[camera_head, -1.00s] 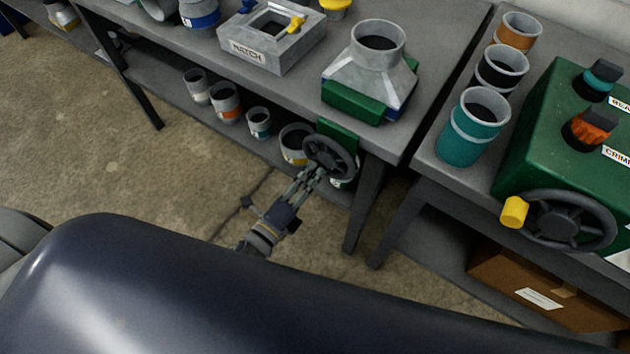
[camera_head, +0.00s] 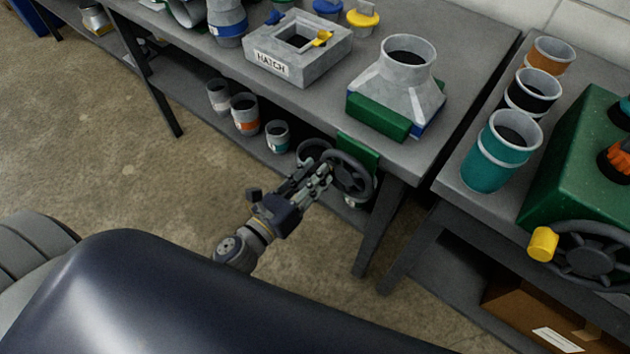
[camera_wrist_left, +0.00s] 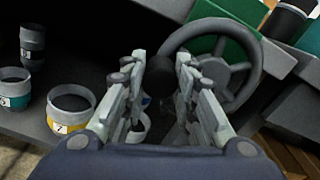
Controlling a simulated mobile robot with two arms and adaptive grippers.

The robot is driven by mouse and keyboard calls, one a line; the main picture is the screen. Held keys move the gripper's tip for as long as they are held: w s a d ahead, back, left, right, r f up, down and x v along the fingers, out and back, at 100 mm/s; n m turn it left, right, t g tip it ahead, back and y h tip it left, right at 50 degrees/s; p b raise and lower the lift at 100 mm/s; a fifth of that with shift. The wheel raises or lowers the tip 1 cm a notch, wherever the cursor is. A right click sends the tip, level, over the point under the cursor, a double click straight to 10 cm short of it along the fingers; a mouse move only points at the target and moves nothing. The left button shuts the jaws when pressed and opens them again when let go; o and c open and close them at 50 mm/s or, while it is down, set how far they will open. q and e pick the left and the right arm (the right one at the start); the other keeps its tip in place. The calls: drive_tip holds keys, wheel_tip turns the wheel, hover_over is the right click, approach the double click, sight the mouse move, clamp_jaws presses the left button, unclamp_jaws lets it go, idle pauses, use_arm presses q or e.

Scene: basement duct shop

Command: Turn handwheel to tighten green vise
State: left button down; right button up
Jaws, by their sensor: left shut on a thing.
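The green vise (camera_head: 378,116) is on the front part of the bench and holds a grey square-to-round duct piece (camera_head: 406,88) between its jaws. Its dark handwheel (camera_head: 352,177) is below the bench's front edge, beside a green plate (camera_head: 358,152). The handwheel also shows in the left wrist view (camera_wrist_left: 214,68). My left gripper (camera_head: 322,170) is at the near left side of the wheel. In the left wrist view its fingers (camera_wrist_left: 160,62) are shut on the wheel's dark handle (camera_wrist_left: 158,76), partly hidden between them. My right gripper is not in view.
A grey HATCH block (camera_head: 268,67) sits left on the bench (camera_head: 330,102). Several round collars (camera_head: 245,110) stand on the shelf below. A second bench at right holds a teal collar (camera_head: 492,165) and a green machine (camera_head: 570,160) with another handwheel (camera_head: 590,257). Bare floor lies at left.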

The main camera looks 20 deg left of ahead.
use_arm(q)
drive_tip(key=shift+a+r+m, duration=0.1)
drive_tip(key=shift+r+m, duration=0.55)
drive_tip(key=shift+m, duration=0.55)
drive_tip(key=c, duration=1.2)
unclamp_jaws()
drive_tip(key=shift+c, duration=0.2)
drive_tip(key=v, duration=1.2)
